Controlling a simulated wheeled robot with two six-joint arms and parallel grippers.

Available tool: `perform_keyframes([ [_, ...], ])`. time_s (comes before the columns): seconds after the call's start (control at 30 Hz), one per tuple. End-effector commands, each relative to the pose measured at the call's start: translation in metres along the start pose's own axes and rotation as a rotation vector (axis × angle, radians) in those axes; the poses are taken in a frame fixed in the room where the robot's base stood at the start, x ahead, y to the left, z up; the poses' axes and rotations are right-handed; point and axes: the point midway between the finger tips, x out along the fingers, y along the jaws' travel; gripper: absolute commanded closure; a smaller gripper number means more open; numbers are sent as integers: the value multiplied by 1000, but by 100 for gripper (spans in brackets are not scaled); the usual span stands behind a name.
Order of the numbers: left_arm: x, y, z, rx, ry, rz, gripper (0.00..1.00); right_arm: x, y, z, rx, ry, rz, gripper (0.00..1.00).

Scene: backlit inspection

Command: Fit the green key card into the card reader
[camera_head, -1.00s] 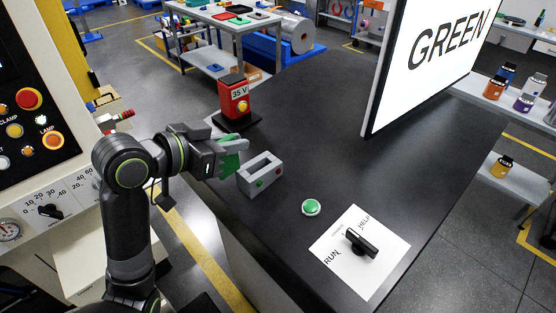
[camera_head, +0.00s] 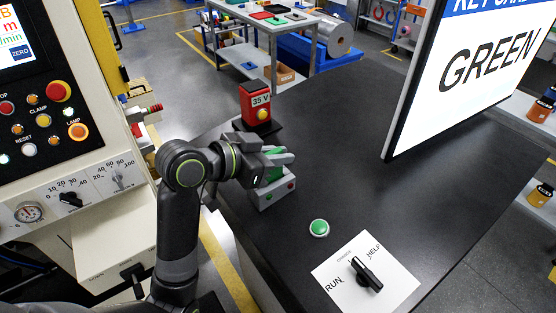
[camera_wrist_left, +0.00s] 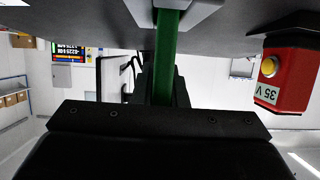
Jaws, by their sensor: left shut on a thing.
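My left gripper (camera_head: 281,160) is shut on the green key card (camera_head: 272,174), right at the grey card reader (camera_head: 277,195). I cannot tell whether the card is in the slot. My right gripper is not in view.
A red 35 V box (camera_head: 256,103) stands behind the reader. A green button (camera_head: 319,228) and a black RUN/HELP knob (camera_head: 366,274) lie in front to the right. A large screen (camera_head: 465,75) reading GREEN stands at the right. The middle of the bench (camera_head: 350,185) is clear.

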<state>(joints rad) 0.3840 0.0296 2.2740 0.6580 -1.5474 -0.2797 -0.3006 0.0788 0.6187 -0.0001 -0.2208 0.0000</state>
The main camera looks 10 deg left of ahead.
Motion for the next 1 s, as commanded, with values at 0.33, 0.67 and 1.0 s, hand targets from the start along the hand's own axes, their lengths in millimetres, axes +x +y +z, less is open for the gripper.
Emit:
perform_keyframes([
  [0.33,7,0,16,1,1,0,100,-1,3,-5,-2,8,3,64],
  [0.67,8,0,19,1,0,0,72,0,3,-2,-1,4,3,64],
  [1.0,7,0,17,1,1,0,66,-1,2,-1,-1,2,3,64],
])
